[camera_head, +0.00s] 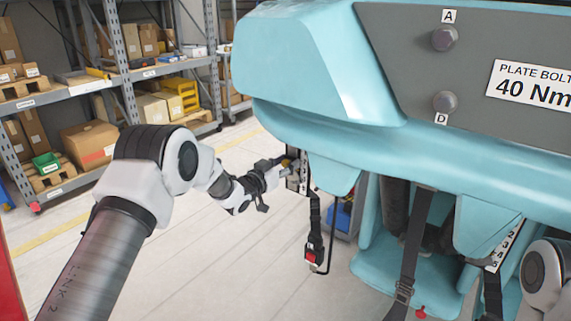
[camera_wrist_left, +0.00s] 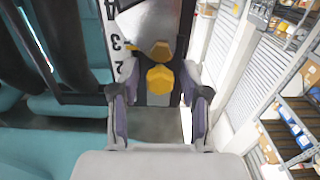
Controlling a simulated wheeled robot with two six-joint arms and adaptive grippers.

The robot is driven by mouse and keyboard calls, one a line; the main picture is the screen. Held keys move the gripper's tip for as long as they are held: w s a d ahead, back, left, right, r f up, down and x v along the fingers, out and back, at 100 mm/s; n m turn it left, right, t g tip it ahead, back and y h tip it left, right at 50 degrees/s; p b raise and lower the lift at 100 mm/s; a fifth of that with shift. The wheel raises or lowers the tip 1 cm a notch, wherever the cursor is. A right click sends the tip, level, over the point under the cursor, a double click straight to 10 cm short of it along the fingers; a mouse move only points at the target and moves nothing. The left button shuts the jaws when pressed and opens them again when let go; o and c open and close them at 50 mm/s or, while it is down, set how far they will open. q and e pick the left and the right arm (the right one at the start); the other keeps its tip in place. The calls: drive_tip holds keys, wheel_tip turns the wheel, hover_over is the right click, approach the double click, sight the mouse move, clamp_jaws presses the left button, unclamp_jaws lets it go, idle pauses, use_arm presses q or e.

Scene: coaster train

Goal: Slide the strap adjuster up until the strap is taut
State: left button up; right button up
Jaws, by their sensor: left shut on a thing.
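My left gripper (camera_head: 289,166) is at the black strap (camera_head: 315,215) under the left side of the turquoise coaster car. A white numbered scale (camera_wrist_left: 120,45) lies beside the strap, with a yellow pointer near the 3. The scale also shows edge-on in the head view (camera_head: 303,176). Below the gripper the strap hangs down to a buckle with a red button (camera_head: 311,256). My right gripper is out of view.
The turquoise car (camera_head: 285,60) overhangs the gripper from above and the right. A second strap (camera_head: 413,245) and numbered scale (camera_head: 503,246) are further right. A blue bin (camera_head: 343,216) stands behind the hanging strap. Shelves (camera_head: 130,72) line the back left; the floor between is clear.

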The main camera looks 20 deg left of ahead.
sight(292, 150)
use_arm(q)
wheel_tip(292, 150, up, 3)
drive_tip(key=shift+r+p, duration=0.2)
drive_tip(key=shift+p, duration=0.3)
drive_tip(key=shift+f, duration=0.1)
drive_tip(key=o, duration=0.9)
drive_tip(key=shift+o, duration=0.2)
drive_tip(key=v, duration=1.2)
drive_tip(key=shift+f, duration=0.1)
